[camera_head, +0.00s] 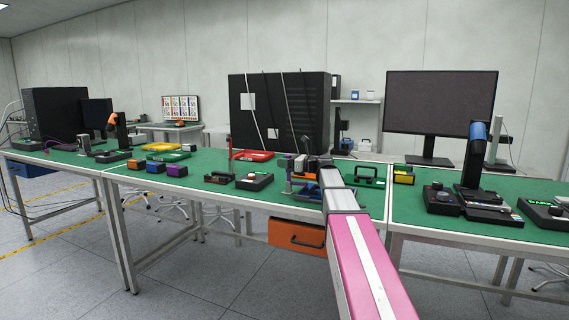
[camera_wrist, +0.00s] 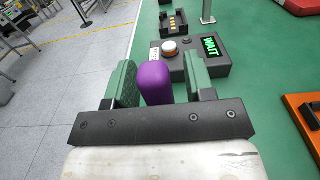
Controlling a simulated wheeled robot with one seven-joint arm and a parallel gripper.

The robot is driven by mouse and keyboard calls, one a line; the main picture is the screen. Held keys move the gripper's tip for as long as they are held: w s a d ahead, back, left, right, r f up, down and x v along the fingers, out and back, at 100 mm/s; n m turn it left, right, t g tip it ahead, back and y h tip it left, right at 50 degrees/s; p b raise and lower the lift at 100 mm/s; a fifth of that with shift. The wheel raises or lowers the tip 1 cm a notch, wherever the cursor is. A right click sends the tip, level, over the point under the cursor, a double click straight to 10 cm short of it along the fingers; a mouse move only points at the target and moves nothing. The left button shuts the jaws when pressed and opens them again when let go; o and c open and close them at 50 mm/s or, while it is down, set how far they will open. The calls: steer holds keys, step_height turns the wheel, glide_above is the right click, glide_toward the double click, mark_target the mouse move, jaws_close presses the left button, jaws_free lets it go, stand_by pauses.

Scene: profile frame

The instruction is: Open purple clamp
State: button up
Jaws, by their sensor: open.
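In the wrist view the purple clamp shows as a rounded purple handle (camera_wrist: 154,82) standing between my gripper's two green finger pads. My gripper (camera_wrist: 160,84) is open, with a finger on each side of the handle. The handle is nearer the left finger, and a wider gap shows on its right. The lower part of the clamp is hidden behind the dark gripper body. In the head view a small purple part (camera_head: 289,186) shows at the table's front edge, just left of the end of my arm.
A grey box (camera_wrist: 190,62) with a white button and a green "WAIT" display stands just beyond the fingers. A dark tray (camera_wrist: 176,20) lies behind it. An orange-and-black part (camera_wrist: 303,115) is at right. Left of the table edge is open floor.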

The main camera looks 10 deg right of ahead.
steer(key=c, duration=0.7)
steer(key=shift+c, duration=0.2)
